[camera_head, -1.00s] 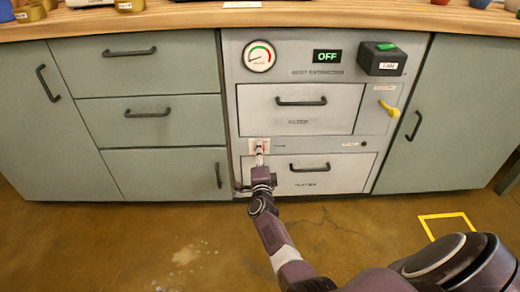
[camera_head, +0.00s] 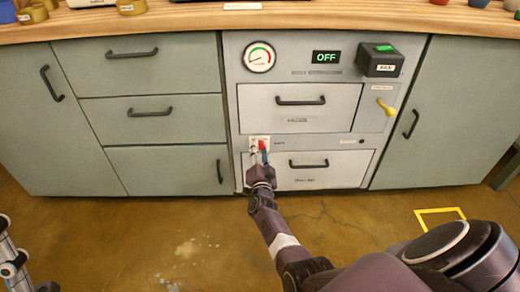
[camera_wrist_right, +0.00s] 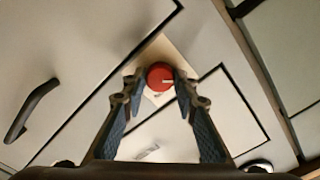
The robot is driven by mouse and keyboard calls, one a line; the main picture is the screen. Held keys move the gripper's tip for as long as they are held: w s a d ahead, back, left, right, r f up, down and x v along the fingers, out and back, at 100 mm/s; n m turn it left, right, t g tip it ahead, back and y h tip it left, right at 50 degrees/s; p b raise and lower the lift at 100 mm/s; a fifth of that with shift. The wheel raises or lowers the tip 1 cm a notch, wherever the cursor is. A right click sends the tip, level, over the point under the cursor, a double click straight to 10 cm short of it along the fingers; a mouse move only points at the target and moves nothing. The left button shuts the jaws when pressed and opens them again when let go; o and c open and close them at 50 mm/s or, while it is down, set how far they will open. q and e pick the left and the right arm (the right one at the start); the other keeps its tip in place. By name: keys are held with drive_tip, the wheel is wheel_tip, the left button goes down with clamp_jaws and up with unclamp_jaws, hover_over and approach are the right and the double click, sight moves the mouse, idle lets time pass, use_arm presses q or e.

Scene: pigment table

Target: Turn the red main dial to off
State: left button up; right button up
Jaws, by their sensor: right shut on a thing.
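The red main dial (camera_wrist_right: 160,76) sits on a pale square plate low on the front of the dust extractor. It also shows in the head view (camera_head: 262,146). A short white mark is on its face, pointing toward the right in the wrist view. My right gripper (camera_wrist_right: 159,88) is shut on the dial, one fingertip on each side of it. In the head view the right gripper (camera_head: 260,154) reaches up to the plate and partly covers it. The display (camera_head: 327,57) above reads OFF. What appears to be part of my left arm shows at the lower left edge; its gripper is not seen.
The floor in front is clear, with a yellow taped outline (camera_head: 440,217).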

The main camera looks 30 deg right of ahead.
drive_tip(key=shift+a, duration=0.1)
idle(0.3)
drive_tip(key=o, duration=1.2)
drive_tip(key=shift+c, duration=0.2)
drive_tip(key=v, duration=0.7)
drive_tip(key=shift+s, duration=0.2)
drive_tip(key=shift+a, duration=0.1)
